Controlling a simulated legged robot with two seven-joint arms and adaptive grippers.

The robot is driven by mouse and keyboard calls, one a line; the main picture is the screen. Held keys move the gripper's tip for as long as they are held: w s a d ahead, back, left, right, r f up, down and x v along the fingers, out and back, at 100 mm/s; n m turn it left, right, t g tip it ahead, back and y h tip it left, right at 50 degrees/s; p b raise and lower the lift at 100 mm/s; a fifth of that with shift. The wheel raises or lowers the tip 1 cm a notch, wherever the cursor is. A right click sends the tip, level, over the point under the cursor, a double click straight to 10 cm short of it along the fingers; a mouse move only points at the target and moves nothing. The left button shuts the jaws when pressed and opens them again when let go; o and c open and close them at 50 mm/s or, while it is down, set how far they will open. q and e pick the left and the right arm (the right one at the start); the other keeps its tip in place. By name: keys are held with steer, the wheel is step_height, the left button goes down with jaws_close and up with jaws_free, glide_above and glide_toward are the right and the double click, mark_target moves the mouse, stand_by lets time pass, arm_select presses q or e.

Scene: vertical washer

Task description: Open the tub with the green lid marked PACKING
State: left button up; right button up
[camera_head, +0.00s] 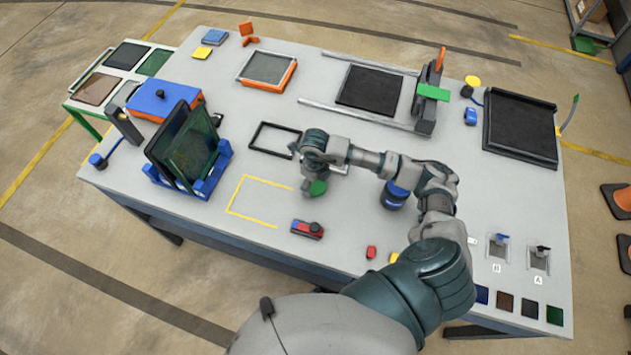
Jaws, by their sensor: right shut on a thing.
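A small round green-lidded tub (318,188) stands near the middle of the table, just right of the yellow outline. Its body is mostly hidden under my right gripper (312,178), and no PACKING lettering can be read. My right arm reaches in from the lower right, and its gripper points down over the tub, shut on it at the green lid. I cannot tell whether the lid is raised from the tub. My left gripper is out of view.
A blue tub (395,194) stands close under my right arm. A black frame (274,140) lies behind, and a blue rack (218,170) with upright panels stands left. The yellow outlined area (240,196) is empty.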

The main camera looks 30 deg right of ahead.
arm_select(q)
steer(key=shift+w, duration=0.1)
arm_select(e)
steer(key=o, duration=1.2)
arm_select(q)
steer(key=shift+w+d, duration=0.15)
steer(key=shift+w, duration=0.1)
arm_select(e)
steer(key=shift+o, duration=0.4)
steer(key=shift+d+f, duration=0.1)
steer(key=shift+d, duration=0.05)
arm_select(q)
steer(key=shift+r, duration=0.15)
